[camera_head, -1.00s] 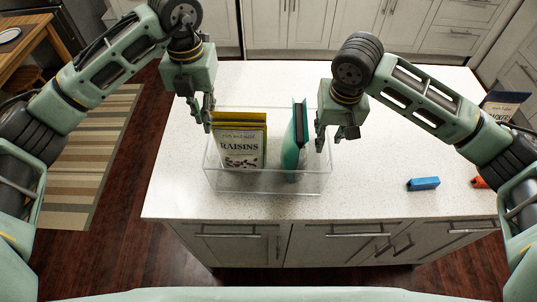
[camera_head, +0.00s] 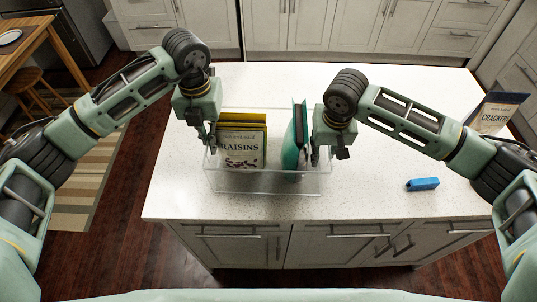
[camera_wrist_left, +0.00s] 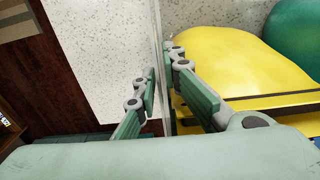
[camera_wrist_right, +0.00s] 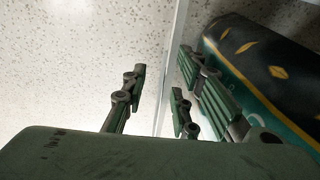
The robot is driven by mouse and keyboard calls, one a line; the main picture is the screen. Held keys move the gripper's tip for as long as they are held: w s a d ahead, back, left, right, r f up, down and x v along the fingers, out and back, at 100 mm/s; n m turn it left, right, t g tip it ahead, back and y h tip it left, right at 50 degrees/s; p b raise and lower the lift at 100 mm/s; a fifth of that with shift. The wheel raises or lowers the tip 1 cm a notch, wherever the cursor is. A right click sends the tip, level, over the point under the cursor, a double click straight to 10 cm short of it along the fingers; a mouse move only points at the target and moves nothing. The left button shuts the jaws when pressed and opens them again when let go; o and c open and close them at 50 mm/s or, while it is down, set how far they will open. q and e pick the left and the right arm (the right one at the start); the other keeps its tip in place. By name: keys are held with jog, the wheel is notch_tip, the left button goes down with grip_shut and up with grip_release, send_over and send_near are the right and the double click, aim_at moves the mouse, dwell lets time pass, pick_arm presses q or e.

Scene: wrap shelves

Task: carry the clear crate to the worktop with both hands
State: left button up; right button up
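The clear crate (camera_head: 270,184) stands on a white speckled worktop (camera_head: 400,100). It holds a yellow raisins box (camera_head: 240,148) at its left and an upright teal pack (camera_head: 291,150) at its right. My left gripper (camera_head: 212,143) is at the crate's left wall; in the left wrist view its fingers stand apart on either side of the clear wall (camera_wrist_left: 158,25). My right gripper (camera_head: 328,155) is at the right wall; in the right wrist view its open fingers straddle the wall (camera_wrist_right: 177,45), with the teal pack close to the inner finger. The crate's lower corners are hard to see.
A blue block (camera_head: 423,184) lies on the worktop to the right. A crackers box (camera_head: 493,115) stands behind my right arm. The worktop is clear behind the crate. Its front edge runs close in front of the crate. A wooden table (camera_head: 25,40) stands at far left.

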grip_shut()
jog(key=shift+w+r, duration=0.1)
dwell(0.6)
